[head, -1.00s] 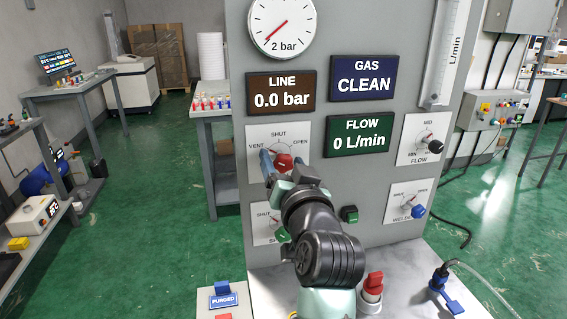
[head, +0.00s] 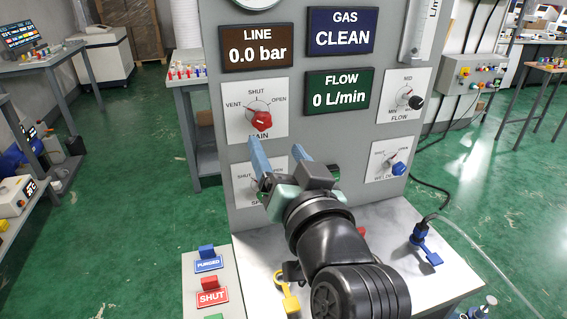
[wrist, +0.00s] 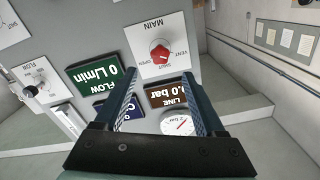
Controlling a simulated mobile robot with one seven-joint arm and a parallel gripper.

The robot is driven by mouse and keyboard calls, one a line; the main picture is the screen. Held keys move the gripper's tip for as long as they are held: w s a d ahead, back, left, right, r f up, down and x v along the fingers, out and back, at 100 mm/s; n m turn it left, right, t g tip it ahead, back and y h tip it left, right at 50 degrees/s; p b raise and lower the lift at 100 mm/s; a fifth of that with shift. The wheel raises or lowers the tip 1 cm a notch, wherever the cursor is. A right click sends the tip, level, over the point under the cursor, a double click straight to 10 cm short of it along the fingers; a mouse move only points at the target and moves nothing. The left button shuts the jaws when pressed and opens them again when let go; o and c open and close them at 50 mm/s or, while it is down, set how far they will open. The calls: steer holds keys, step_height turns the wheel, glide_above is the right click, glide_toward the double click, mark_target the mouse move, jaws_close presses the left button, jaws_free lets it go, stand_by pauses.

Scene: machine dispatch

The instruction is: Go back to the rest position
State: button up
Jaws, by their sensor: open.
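My gripper (head: 266,142) is open and empty in front of the grey panel. In the head view its blue fingers show just below the red MAIN knob (head: 261,121), with a gap to it. The wrist view shows the two spread fingers (wrist: 159,82) with nothing between them. The MAIN knob (wrist: 160,50) appears there upside down beyond the fingertips. My gripper and wrist partly hide the lower left dial plate (head: 243,190).
The panel carries a FLOW knob (head: 415,102) and a blue WELDER knob (head: 399,169). The LINE display (head: 257,50) reads 0.0 bar. The PURGED tag (head: 208,264) and SHUT tag (head: 211,297) stand at lower left. A blue fitting (head: 420,232) with a hose sits on the right ledge.

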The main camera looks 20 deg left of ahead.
steer(key=shift+v, duration=1.05)
